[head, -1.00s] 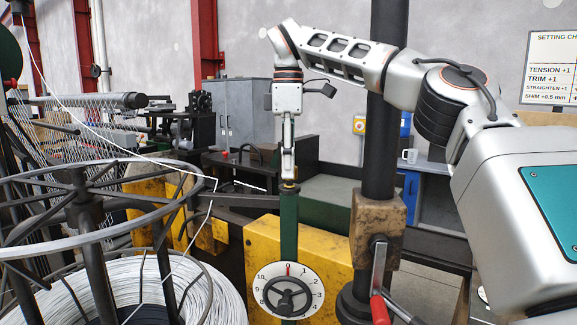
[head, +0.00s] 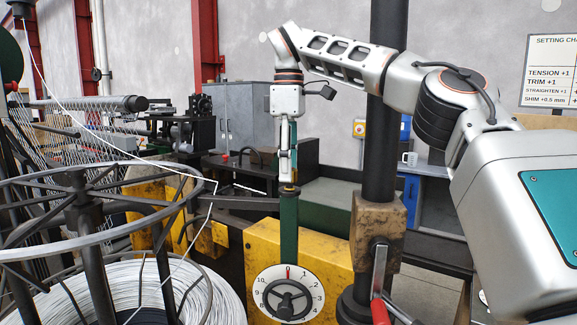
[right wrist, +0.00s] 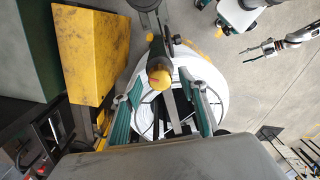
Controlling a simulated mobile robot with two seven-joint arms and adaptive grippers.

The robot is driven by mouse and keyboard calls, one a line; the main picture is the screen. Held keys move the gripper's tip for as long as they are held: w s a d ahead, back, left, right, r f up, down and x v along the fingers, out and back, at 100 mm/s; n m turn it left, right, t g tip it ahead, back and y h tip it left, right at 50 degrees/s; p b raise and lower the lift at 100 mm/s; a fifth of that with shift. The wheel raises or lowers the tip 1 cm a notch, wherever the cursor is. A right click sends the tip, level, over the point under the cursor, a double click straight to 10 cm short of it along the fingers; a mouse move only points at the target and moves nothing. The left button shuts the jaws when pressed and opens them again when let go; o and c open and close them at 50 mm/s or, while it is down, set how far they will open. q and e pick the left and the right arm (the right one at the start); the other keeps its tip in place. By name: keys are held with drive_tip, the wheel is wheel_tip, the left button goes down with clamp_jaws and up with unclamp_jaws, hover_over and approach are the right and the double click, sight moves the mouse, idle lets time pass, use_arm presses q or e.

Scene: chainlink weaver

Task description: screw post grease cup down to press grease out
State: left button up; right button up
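The grease cup is a small brass-coloured cap on top of the green post (head: 289,235) in the head view. In the right wrist view the grease cup (right wrist: 159,74) shows as a round yellow cap with a dark end. My right gripper (head: 288,183) points straight down over it. In the right wrist view its two fingers (right wrist: 164,86) stand apart on either side of the cup, with gaps visible on both sides.
A dial with a handwheel (head: 289,292) sits low on the post, beside a yellow machine block (head: 335,265). A dark upright column (head: 381,150) stands close to the right. A wire reel (head: 85,205) fills the left foreground, with a wire running above it.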

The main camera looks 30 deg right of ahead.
idle(0.3)
wheel_tip(320, 180, up, 5)
drive_tip(key=shift+r, duration=0.1)
drive_tip(key=shift+d+r, duration=0.1)
drive_tip(key=shift+r, duration=1)
